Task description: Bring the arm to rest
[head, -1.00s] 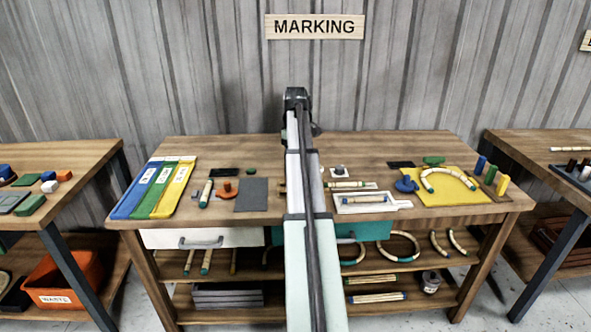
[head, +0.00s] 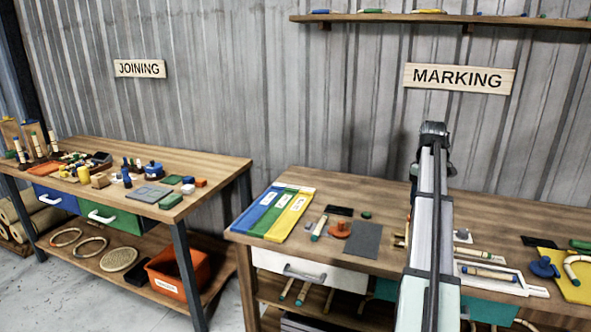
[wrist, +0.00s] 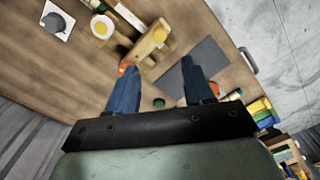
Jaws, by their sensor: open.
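My gripper (wrist: 159,64) shows in the wrist view with its two blue fingers apart and nothing between the tips. It hangs over the marking table (wrist: 85,75). In the head view my arm reaches out over the marking table (head: 345,190), and the gripper itself is hidden behind the arm links. A dark grey mat (wrist: 190,68) lies beyond the fingers in the wrist view; it also shows left of the arm in the head view (head: 363,240). A pale tan, yellow-ended piece (wrist: 148,42) lies beyond the gap between the fingers.
Blue, green and yellow strips (head: 277,212) lie at the marking table's left end. An orange piece (head: 340,229) sits beside the mat. A white tray (head: 535,290) and a yellow sheet (head: 575,288) lie right of the arm. The joining table (head: 185,158) stands further left.

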